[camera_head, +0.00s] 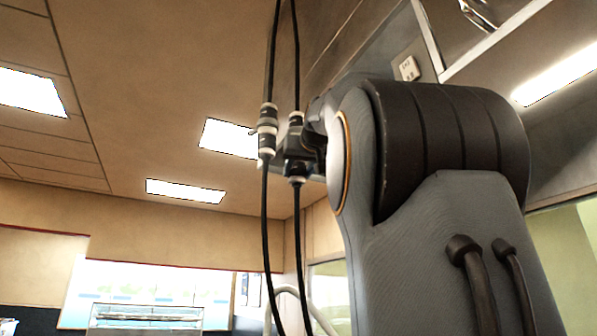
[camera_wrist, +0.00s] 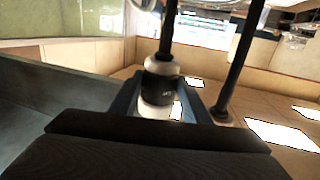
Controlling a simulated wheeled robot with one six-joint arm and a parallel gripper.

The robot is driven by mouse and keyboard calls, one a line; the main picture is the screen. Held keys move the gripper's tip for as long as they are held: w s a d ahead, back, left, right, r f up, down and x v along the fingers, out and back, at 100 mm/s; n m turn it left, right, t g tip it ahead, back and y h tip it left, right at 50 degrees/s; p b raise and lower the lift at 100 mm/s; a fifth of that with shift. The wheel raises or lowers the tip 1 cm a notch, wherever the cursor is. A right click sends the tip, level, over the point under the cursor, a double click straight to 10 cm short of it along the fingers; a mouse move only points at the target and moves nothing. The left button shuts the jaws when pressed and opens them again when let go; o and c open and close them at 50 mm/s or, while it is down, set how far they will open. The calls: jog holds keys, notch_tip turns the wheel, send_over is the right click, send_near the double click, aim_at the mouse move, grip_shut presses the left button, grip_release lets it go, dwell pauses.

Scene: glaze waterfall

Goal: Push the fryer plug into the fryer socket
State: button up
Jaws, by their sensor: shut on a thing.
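Two black cables with connectors hang side by side in the head view. My gripper (camera_head: 303,150) is at the right-hand cable, partly hidden by my arm. It is shut on a black connector with a white collar, likely the fryer plug (camera_wrist: 158,88), whose cable runs down. In the head view the plug (camera_head: 296,169) is upright. Just above it, on the same line, is another black connector with a white band, likely the fryer socket (camera_head: 296,121), on the cable from above. Whether the two touch is hidden by the gripper. No label is readable.
The left-hand cable (camera_head: 264,215) hangs close beside the held one, with a connector pair (camera_head: 267,132) that looks joined. It also shows near the gripper in the wrist view (camera_wrist: 240,60). A wall outlet (camera_head: 409,69) is at upper right. Space to the left is clear.

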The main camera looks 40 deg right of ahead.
jog(key=shift+r+p, duration=2.95)
jog(key=shift+r, duration=0.5)
dwell(0.6)
jog(key=o, duration=1.6)
